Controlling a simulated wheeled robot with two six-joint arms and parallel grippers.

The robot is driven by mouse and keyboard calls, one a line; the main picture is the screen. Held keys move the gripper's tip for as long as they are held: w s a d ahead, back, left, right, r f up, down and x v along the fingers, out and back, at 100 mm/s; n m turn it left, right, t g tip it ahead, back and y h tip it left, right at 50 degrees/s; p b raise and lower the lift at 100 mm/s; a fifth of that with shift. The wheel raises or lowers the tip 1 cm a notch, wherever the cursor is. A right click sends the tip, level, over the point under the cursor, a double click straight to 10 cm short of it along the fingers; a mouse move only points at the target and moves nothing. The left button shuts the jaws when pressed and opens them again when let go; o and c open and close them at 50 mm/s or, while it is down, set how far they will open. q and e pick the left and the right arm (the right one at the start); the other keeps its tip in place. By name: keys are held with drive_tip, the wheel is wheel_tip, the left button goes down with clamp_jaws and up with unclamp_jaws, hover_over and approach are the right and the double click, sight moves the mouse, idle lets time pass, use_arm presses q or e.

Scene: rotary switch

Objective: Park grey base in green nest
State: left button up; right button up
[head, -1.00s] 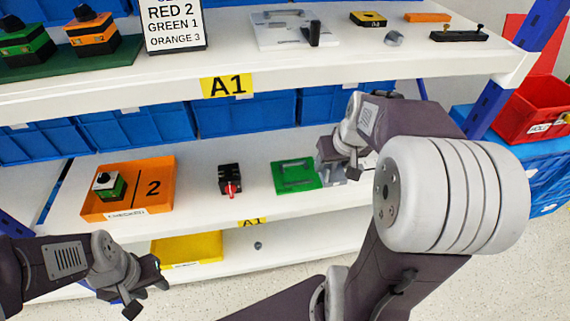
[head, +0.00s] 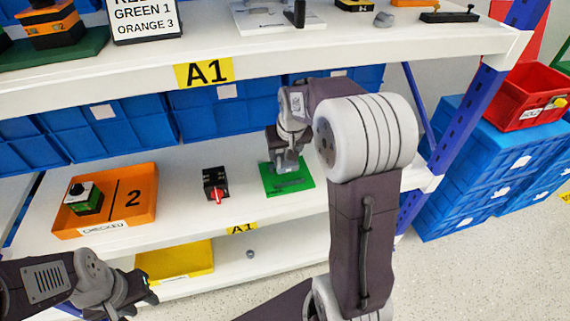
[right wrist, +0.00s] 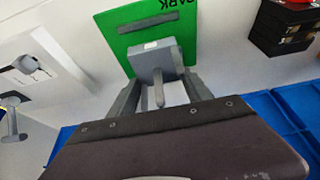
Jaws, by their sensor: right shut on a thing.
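The green nest (head: 301,187) is a flat green plate on the middle shelf. It also shows in the right wrist view (right wrist: 107,55), with dark lettering and a grey bar on it. My right gripper (head: 286,164) is over the nest, shut on the grey base (right wrist: 155,62), a small grey block with a pale patch. The base overlaps the nest's edge in the right wrist view; I cannot tell whether it touches the plate. The arm and fingers hide it in the head view. My left gripper (head: 140,300) is low at the left, empty, fingers apart.
A black and red switch (head: 215,184) stands left of the nest. An orange tray (head: 140,205) holds a green and black switch (head: 84,198). A yellow tray (head: 175,262) is below. The upper shelf (head: 330,45) overhangs. Blue bins (head: 225,108) line the back.

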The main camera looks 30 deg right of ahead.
sight(285, 161)
wheel_tip(285, 161, down, 4)
drive_tip(key=b, duration=0.3)
drive_tip(key=shift+f, duration=0.2)
drive_tip(key=shift+r, duration=0.25)
drive_tip(key=shift+f, duration=0.2)
drive_tip(key=o, duration=1.4)
drive_tip(key=shift+o, duration=0.2)
drive_tip(key=shift+r, duration=0.1)
